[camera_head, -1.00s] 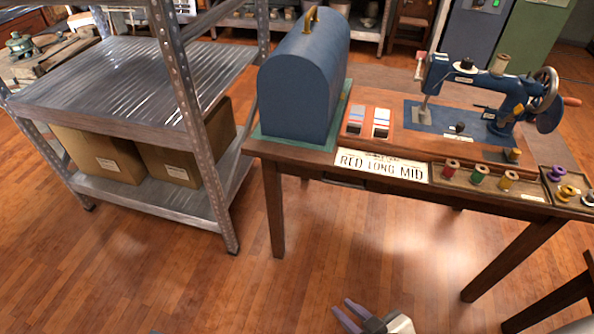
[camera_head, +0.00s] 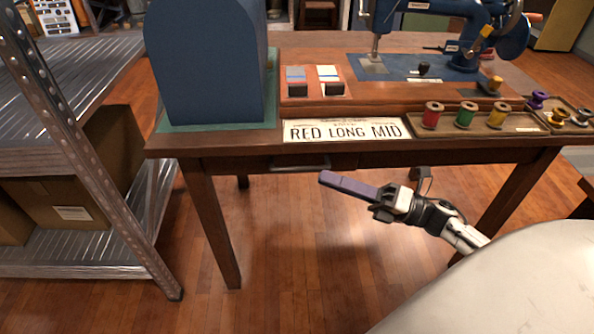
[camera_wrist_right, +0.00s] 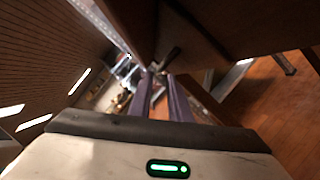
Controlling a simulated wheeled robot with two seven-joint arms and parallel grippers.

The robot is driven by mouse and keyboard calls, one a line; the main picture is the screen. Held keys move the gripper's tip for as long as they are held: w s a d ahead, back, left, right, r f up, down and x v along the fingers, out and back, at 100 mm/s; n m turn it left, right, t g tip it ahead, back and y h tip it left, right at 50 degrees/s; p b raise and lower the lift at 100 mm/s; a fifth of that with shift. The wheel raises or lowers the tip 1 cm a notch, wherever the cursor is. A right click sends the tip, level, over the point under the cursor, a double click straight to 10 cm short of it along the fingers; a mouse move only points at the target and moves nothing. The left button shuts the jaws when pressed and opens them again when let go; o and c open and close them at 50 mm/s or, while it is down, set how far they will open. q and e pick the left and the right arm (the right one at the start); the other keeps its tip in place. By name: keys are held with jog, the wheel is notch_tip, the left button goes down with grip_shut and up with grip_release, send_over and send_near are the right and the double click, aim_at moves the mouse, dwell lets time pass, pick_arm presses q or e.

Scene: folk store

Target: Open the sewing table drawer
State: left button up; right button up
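The wooden sewing table (camera_head: 240,149) stands ahead of me. Its drawer front sits under the tabletop edge, below the "RED LONG MID" sign, with a dark handle (camera_head: 300,163) near the left leg. The drawer looks shut. My right gripper (camera_head: 326,180) comes from the right, with its purple fingers pointing left just below and right of the handle, apart from it. In the right wrist view the two fingers (camera_wrist_right: 160,78) show a gap with nothing held between them. A short dark bar (camera_wrist_right: 172,57), probably the handle, shows beyond the fingertips. My left gripper is out of view.
On the table are a blue domed case (camera_head: 208,65), a sign (camera_head: 345,130), a sewing machine (camera_head: 440,20) and a tray of thread spools (camera_head: 520,122). A metal shelf (camera_head: 88,180) with cardboard boxes stands left. The floor under the table is clear.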

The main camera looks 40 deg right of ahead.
aim_at(299, 167)
jog(key=x, duration=0.7)
jog(key=shift+w+a+b, duration=0.25)
jog(key=shift+w+b, duration=0.05)
jog(key=shift+b, duration=0.05)
grip_shut()
